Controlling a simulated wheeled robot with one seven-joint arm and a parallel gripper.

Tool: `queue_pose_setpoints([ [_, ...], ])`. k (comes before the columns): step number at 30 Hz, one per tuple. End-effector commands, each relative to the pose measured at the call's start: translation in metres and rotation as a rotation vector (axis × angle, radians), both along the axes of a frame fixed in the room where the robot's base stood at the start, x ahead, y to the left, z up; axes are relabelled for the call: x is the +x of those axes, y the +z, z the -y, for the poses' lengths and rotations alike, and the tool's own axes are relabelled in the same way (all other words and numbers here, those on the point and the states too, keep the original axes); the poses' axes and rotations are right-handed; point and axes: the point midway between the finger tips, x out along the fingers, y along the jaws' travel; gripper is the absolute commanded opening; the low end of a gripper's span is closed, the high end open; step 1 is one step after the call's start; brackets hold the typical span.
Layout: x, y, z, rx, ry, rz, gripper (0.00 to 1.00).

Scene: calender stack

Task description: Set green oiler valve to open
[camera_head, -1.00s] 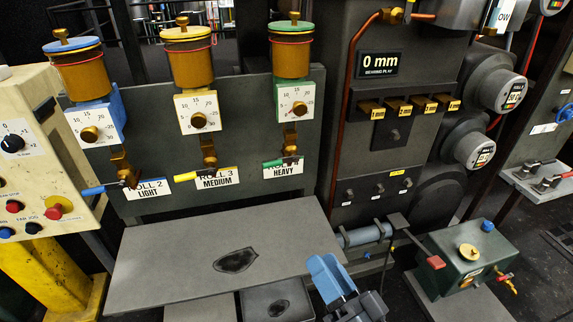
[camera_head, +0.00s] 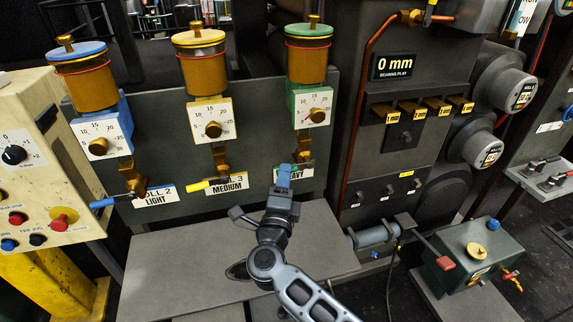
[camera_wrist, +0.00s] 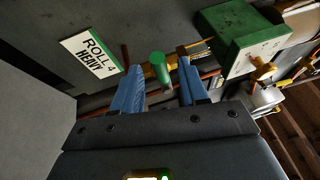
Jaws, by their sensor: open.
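The green oiler (camera_head: 309,62) has an amber jar, a green lid and a green dial box (camera_head: 329,104). Its brass valve (camera_head: 303,146) hangs below the dial. In the head view my gripper (camera_head: 283,173) with blue fingers is in front of the green valve handle and hides it. In the wrist view the green handle (camera_wrist: 158,72) shows between the two open fingers, its end towards the camera. The fingers stand apart on both sides of it; I cannot tell whether either touches. The dial box also shows in the wrist view (camera_wrist: 235,38), at upper right.
The ROLL 4 HEAVY label (camera_wrist: 91,54) is on the panel left of the fingers. The yellow handle (camera_head: 209,184) and blue handle (camera_head: 108,202) of the neighbouring oilers are to the left. A grey table (camera_head: 185,262) lies below, and a copper pipe (camera_head: 363,100) runs at right.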

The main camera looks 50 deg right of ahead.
Motion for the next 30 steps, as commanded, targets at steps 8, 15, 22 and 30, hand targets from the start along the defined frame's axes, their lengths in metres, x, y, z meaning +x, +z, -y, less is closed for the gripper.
queue_pose_setpoints([
  [8,0.02,0.007,0.032,-0.001,0.0,0.0,0.43],
  [15,0.025,0.008,0.039,-0.001,0.002,-0.001,0.43],
  [22,0.025,0.008,0.039,-0.002,0.002,-0.001,0.38],
  [30,0.025,0.008,0.039,-0.002,0.002,-0.001,0.12],
])
